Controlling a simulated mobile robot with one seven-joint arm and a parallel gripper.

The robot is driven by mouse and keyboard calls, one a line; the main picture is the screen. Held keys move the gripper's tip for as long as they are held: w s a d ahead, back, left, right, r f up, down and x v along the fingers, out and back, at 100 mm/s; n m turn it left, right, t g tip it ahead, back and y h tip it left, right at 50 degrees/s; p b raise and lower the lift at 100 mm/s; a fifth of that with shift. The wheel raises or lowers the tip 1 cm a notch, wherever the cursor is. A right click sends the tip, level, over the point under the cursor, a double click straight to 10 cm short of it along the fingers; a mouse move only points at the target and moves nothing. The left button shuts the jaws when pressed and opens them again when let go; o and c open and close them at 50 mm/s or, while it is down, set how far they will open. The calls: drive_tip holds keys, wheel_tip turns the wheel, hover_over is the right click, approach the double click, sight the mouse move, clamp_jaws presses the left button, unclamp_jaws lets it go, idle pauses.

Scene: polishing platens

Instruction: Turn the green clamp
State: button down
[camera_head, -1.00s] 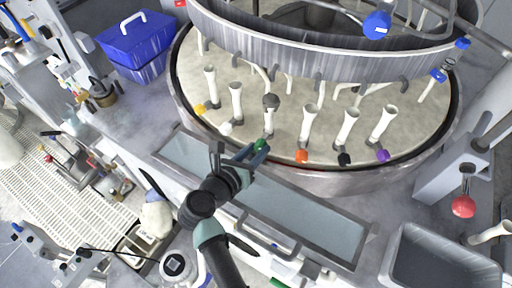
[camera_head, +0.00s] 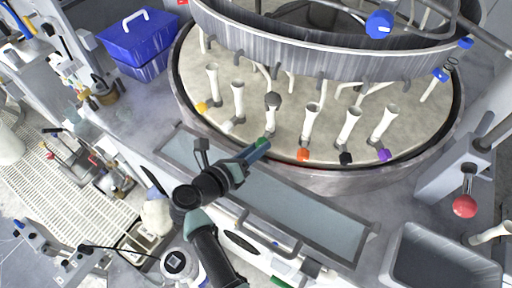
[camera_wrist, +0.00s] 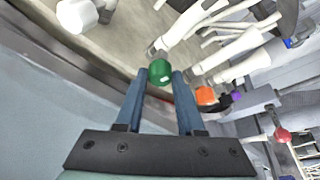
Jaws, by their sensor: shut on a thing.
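The green clamp (camera_wrist: 160,72) is a small green knob at the foot of a pale tube, on the near rim of the round platen (camera_head: 240,68). In the wrist view it sits between the tips of my gripper (camera_wrist: 155,80), with one blue-grey finger on each side. In the head view my gripper (camera_head: 258,147) reaches over the rim from the front, and its fingers partly hide the green clamp (camera_head: 263,141). My gripper is shut on the green clamp.
An orange clamp (camera_head: 304,154), a black clamp (camera_head: 345,158) and a purple clamp (camera_head: 383,155) stand to the right along the rim. A white clamp (camera_head: 227,125) and a yellow clamp (camera_head: 202,106) are to the left. A long glass-topped panel (camera_head: 300,207) lies below my gripper.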

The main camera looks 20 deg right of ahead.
drive_tip(key=c, duration=0.5)
unclamp_jaws()
drive_tip(key=shift+f, duration=0.1)
